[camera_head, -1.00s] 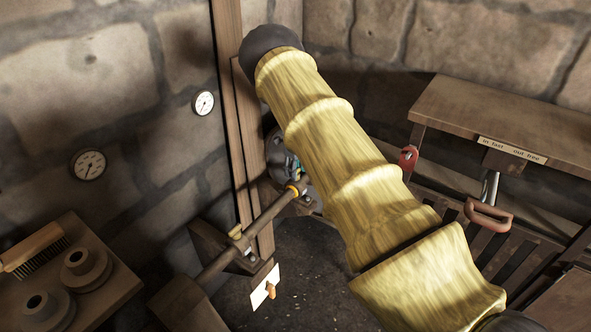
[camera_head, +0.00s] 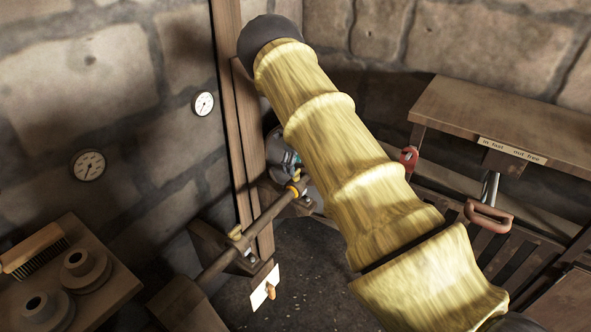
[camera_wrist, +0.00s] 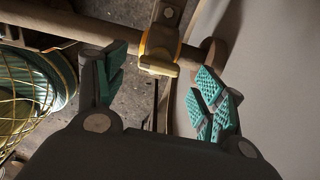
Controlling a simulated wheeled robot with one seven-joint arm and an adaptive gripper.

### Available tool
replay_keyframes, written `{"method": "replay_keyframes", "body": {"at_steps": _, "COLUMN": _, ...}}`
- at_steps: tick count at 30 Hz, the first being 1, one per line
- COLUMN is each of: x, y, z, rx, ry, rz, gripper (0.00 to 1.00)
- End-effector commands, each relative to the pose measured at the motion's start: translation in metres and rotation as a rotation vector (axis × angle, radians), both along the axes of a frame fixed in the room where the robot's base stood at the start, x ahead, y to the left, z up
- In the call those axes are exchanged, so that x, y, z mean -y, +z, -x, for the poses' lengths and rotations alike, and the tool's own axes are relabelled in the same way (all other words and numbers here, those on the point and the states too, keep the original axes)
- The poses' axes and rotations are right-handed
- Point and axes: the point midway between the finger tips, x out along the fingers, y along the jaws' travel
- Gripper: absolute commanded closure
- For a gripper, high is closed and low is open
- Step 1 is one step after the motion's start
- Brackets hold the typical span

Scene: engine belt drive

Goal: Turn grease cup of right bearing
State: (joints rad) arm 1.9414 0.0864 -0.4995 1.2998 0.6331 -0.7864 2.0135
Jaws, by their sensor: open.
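A shaft (camera_head: 262,218) runs through two bearings. The right bearing (camera_head: 297,190), with brass-yellow parts, is at the shaft's far end, beside my gripper (camera_head: 291,166). In the wrist view, my gripper (camera_wrist: 161,78) is open, its teal-padded fingers well apart. A yellow-edged bearing (camera_wrist: 160,45) on the shaft (camera_wrist: 50,27) lies between and just beyond the fingertips. I see no finger closed on it. I cannot clearly pick out its grease cup from the yellow parts. The left bearing (camera_head: 240,252) has a small brass cup (camera_head: 236,232) on top.
A yellow wire guard (camera_wrist: 28,95) stands at the left of the wrist view. A bench (camera_head: 510,120) with a red-brown handle (camera_head: 488,217) is at right. A table (camera_head: 112,290) holds a brush (camera_head: 32,252) and two flanged parts. A card with a peg (camera_head: 267,288) hangs below the left bearing.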

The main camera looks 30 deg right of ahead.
Motion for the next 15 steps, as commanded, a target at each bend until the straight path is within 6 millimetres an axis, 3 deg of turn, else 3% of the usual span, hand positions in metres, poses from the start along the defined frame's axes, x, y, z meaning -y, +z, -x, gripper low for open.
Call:
{"method": "replay_keyframes", "body": {"at_steps": 9, "x": 0.001, "y": 0.060, "z": -0.001, "rx": 0.004, "ry": -0.001, "rz": 0.001, "gripper": 0.30}}
{"method": "replay_keyframes", "body": {"at_steps": 15, "x": 0.001, "y": 0.084, "z": 0.000, "rx": 0.001, "ry": 0.000, "rz": 0.000, "gripper": 0.30}}
